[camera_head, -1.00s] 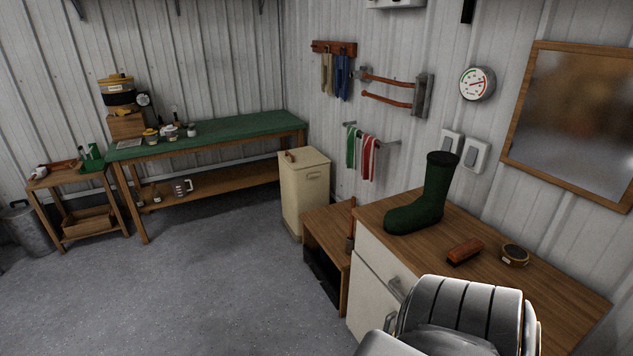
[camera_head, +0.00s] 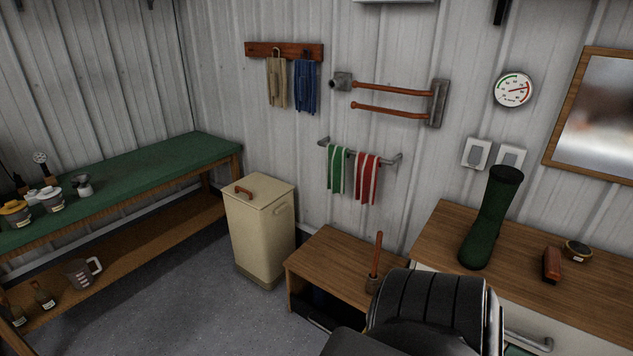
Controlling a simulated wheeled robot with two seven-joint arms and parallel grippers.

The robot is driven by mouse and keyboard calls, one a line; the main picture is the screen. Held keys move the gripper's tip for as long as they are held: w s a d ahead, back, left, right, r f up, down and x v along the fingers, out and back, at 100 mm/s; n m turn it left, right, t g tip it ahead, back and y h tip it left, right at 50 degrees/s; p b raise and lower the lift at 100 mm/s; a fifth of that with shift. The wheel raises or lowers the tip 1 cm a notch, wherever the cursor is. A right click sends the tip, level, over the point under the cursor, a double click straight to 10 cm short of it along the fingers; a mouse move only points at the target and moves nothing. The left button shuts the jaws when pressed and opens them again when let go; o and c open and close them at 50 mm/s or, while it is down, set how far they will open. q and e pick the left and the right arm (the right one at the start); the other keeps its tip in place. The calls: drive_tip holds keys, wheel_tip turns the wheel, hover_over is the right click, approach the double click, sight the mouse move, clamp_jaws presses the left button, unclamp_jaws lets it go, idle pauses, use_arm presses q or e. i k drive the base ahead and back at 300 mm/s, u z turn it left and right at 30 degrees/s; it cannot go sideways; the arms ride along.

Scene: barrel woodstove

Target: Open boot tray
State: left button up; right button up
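A low wooden bench (camera_head: 335,262) stands against the wall, right of the cream bin. Its front is open and a dark, low tray-like shape (camera_head: 318,318) shows at its bottom; I cannot tell for sure whether this is the boot tray. A metal bar handle (camera_head: 530,342) shows on the cabinet's pale front at the bottom edge. A black segmented part of my arm covers the space between bench and cabinet. Neither gripper is in view.
A wooden-handled tool (camera_head: 375,265) stands upright on the bench. The cream lidded bin (camera_head: 260,230) stands close to its left. A green-topped workbench (camera_head: 130,180) runs along the left. Clear grey floor (camera_head: 190,300) lies in front of the bin.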

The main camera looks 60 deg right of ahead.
sight(339, 314)
drive_tip(key=z, duration=0.6)
drive_tip(key=i, duration=1.15)
drive_tip(key=z, duration=1.85)
drive_tip(key=i, duration=0.7)
drive_tip(key=z, duration=0.65)
